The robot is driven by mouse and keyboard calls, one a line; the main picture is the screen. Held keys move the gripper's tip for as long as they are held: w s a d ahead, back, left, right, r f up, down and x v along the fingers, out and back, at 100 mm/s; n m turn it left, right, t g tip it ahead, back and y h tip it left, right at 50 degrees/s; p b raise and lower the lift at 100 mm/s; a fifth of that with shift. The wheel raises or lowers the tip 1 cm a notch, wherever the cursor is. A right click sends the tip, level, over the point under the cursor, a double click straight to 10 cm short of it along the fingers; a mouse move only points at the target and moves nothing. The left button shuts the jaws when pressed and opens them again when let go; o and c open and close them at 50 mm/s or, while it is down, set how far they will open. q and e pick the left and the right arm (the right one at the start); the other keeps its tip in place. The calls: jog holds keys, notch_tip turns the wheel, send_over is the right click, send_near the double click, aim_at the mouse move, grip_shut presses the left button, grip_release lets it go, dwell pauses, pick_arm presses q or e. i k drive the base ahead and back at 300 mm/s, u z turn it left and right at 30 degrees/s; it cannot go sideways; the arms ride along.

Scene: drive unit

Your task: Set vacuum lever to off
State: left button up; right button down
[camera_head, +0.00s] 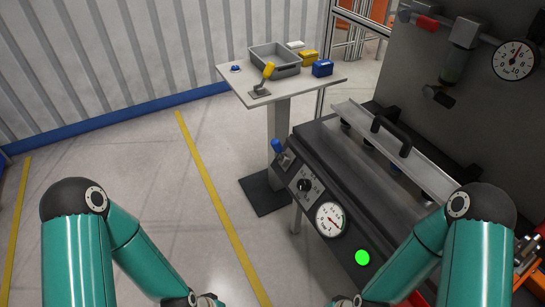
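A blue-handled lever (278,149) stands at the left end of the machine's dark front panel, its handle tilted up and to the left. A black knob (304,185) and a round white gauge (331,219) sit to its right on the panel. A yellow-handled lever (265,78) stands on the small side table. A red handle (427,23) is on the pipework at the top right. No readable label tells which is the vacuum lever. Both my arms reach down past the bottom edge; my grippers are out of view, well apart from these levers.
The side table (240,76) also holds a grey bin (276,67), a blue box (322,68), a yellow box (309,57) and a blue button. A metal plate with black handles (390,135) lies on the machine. A green light (362,257) glows. Floor at left is clear.

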aim_at(275, 143)
jog(key=u, duration=0.15)
jog(key=k, duration=0.3)
jog(key=u, duration=0.4)
jog(key=i, duration=1.25)
jog(key=z, duration=1.25)
jog(key=k, duration=0.8)
jog(key=z, duration=0.15)
jog(key=i, duration=0.8)
jog(key=u, duration=0.05)
